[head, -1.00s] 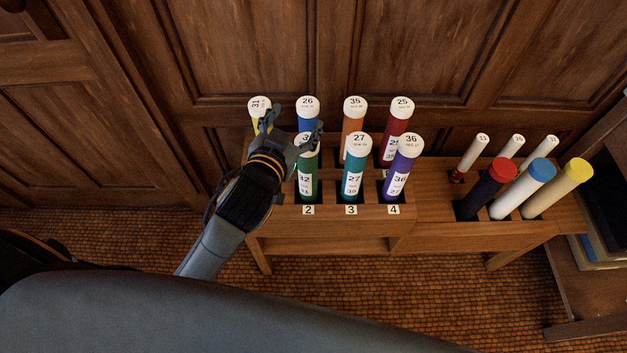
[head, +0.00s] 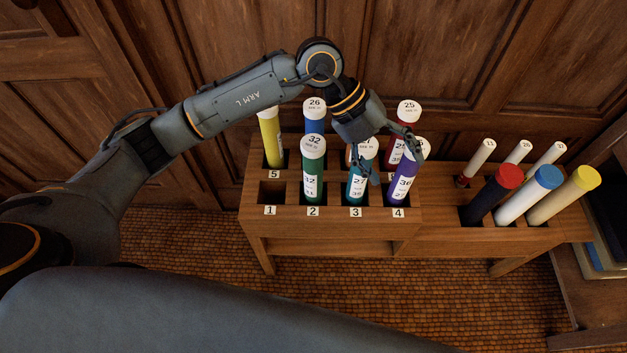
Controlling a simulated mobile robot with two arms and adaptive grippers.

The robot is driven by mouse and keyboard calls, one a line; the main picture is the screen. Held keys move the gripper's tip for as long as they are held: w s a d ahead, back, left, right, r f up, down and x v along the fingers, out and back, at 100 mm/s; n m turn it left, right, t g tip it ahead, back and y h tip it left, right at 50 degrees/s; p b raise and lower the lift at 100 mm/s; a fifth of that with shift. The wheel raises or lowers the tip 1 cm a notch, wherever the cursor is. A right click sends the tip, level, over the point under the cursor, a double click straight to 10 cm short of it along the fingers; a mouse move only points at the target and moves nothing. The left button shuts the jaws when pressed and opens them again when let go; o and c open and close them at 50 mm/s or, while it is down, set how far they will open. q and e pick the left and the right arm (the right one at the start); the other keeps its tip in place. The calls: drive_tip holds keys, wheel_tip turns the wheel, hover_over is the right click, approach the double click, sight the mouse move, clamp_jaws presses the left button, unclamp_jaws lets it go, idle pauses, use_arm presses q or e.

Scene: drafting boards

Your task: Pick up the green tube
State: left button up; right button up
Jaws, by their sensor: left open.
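The green tube (head: 312,178) with a white cap marked 32 stands upright in slot 2 of the wooden rack (head: 330,222), front row. My left gripper (head: 393,154) is open, to the right of the green tube and apart from it. Its fingers hang over the teal tube (head: 355,187) in slot 3 and the purple tube (head: 402,184) in slot 4, hiding parts of their caps. I cannot tell whether they touch either tube. My right gripper is not in view.
Behind stand a yellow tube (head: 271,143), a blue tube (head: 314,125) and a red tube (head: 396,147); an orange one is mostly hidden. Slot 1 (head: 271,192) is empty. To the right, a lower rack holds several tubes, including a yellow-capped one (head: 562,194). Wood panels rise close behind.

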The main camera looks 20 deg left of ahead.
use_arm(q)
drive_tip(key=w+a+f+n+y, duration=0.1)
drive_tip(key=w+a+f+y, duration=0.15)
drive_tip(key=a, duration=0.35)
drive_tip(key=r+n+t+y, duration=0.1)
drive_tip(key=r+n+y, duration=0.1)
drive_tip(key=y, duration=0.4)
hover_over(313, 182)
drive_tip(key=w, duration=0.2)
drive_tip(key=shift+w+a+f, duration=0.1)
drive_tip(key=shift+f, duration=0.15)
drive_tip(key=shift+a+f, duration=0.2)
drive_tip(key=shift+a, duration=0.1)
wheel_tip(313, 182, down, 13)
drive_tip(key=shift+f+p, duration=0.1)
drive_tip(key=shift+p, duration=0.4)
drive_tip(key=shift+w, duration=0.1)
clamp_jaws()
